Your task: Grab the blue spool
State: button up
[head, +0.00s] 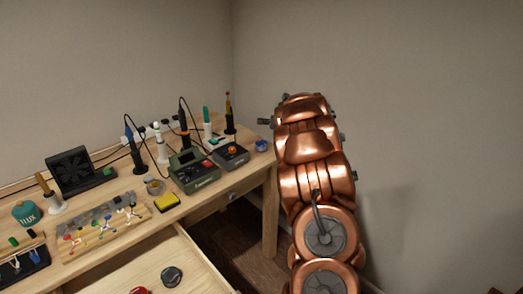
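A small blue round thing (261,145), which looks like the blue spool, lies on the right end of the wooden workbench (262,172). My copper-coloured arm stands just right of the bench end and reaches up beside the spool. My gripper is not clearly visible. Only small dark grey parts stick out around the far end of the arm, one of them just above and right of the spool. I cannot tell whether they belong to the gripper's fingers. Nothing is seen touching the spool.
A dark grey box with an orange knob (232,151) sits just left of the spool. A green device (193,170), a yellow block (167,202) and upright tools stand further left. An open drawer (195,262) juts out in front. Walls close off the back and right.

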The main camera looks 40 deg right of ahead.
aim_at(264, 145)
jog(key=f+n+y, duration=0.1)
jog(key=f+n, duration=0.1)
jog(key=f, duration=0.1)
jog(key=s+f+n+y+b, duration=0.1)
jog(key=f+n+y, duration=0.1)
jog(key=f+n, duration=0.1)
jog(key=s+f+n+t+y, duration=0.1)
jog(key=f+n+y, duration=0.1)
jog(key=f, duration=0.2)
jog(key=shift+a+f+n, duration=0.1)
jog(key=shift+a+n, duration=0.15)
jog(key=shift+n, duration=0.05)
jog(key=shift+x, duration=1.05)
jog(key=shift+w+d+f+p, duration=0.15)
jog(key=shift+w+p, duration=0.3)
jog(key=shift+w, duration=0.3)
jog(key=shift+w+d+f+p, duration=0.1)
jog(key=shift+w+f+p, duration=0.1)
jog(key=shift+w+p, duration=0.45)
jog(key=shift+x, duration=1.35)
jog(key=shift+c, duration=0.2)
jog(key=c, duration=1.2)
